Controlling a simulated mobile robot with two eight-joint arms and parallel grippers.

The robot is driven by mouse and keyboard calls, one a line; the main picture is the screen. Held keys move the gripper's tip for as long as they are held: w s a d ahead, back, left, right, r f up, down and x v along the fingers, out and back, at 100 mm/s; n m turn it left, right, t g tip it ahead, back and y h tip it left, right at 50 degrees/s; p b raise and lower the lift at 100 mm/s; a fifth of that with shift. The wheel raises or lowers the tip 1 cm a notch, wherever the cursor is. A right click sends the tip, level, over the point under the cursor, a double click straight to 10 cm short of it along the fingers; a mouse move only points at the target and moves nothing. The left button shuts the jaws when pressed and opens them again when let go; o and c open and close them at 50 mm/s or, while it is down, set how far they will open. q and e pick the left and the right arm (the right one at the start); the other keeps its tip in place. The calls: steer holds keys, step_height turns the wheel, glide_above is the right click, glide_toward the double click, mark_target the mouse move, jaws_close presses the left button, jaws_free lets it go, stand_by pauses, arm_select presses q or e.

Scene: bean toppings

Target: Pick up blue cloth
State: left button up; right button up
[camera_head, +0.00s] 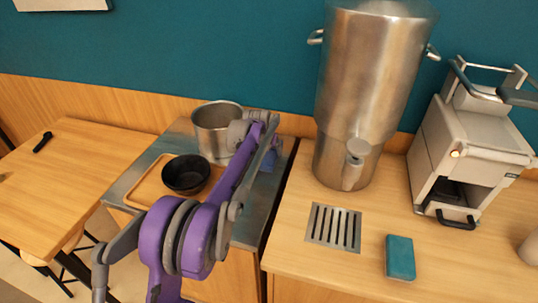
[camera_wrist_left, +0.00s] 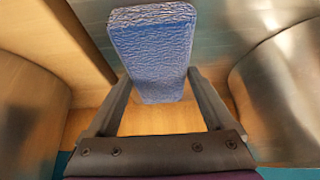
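The blue cloth (camera_wrist_left: 157,55) is a textured, folded oblong in the left wrist view. It lies between and just past the fingertips of my left gripper (camera_wrist_left: 160,85). The fingers stand wide apart, one on each side of the cloth, and I cannot tell whether they touch it. In the head view, a small blue patch of the cloth (camera_head: 267,160) shows beside my purple left arm, right of the metal pot. My left gripper's fingers are hidden there behind the arm. My right gripper is not in view.
A metal pot (camera_head: 213,135) and a black bowl (camera_head: 186,174) on a wooden tray (camera_head: 150,187) stand close by. A tall steel urn (camera_head: 370,80), a drain grate (camera_head: 333,228), a teal sponge (camera_head: 400,257) and a grey machine (camera_head: 465,150) occupy the right counter.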

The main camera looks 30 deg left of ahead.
mark_target(268, 152)
arm_select(q)
steer(key=c, duration=0.3)
step_height(268, 152, up, 10)
steer(key=shift+r+p, duration=0.1)
steer(key=shift+p, duration=0.55)
